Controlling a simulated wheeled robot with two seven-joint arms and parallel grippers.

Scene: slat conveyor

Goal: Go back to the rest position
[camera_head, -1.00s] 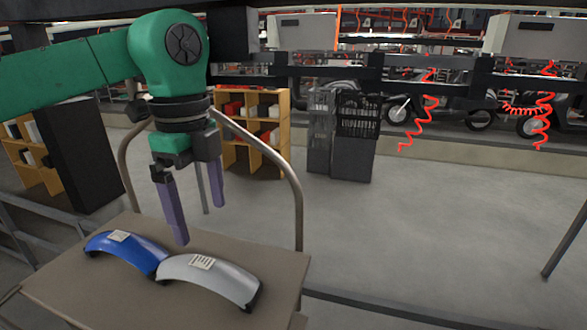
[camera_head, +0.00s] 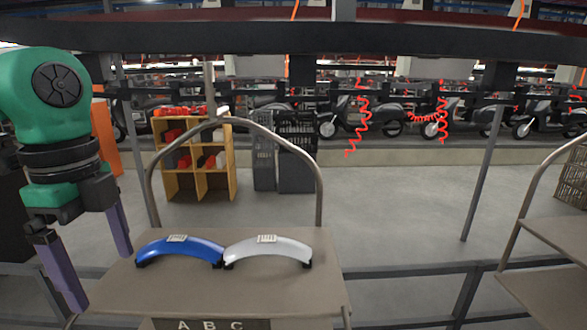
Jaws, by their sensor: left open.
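My left gripper (camera_head: 95,268) is at the left of the head view, with its two purple fingers apart and nothing between them. It hangs beside the left edge of a brown cart top (camera_head: 210,292). A blue curved fender (camera_head: 182,248) with a white label lies on the cart top. A silver curved fender (camera_head: 268,249), also labelled, lies to its right, their ends close together. The gripper is left of both fenders and apart from them. My right gripper is not in view.
The cart's hoop handle (camera_head: 319,190) rises behind the fenders. A second cart (camera_head: 550,290) stands at the right. A wooden shelf (camera_head: 232,160) and dark crates (camera_head: 297,155) stand behind. A dark overhead beam (camera_head: 300,37) crosses the top. Grey floor (camera_head: 400,205) is open between the carts.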

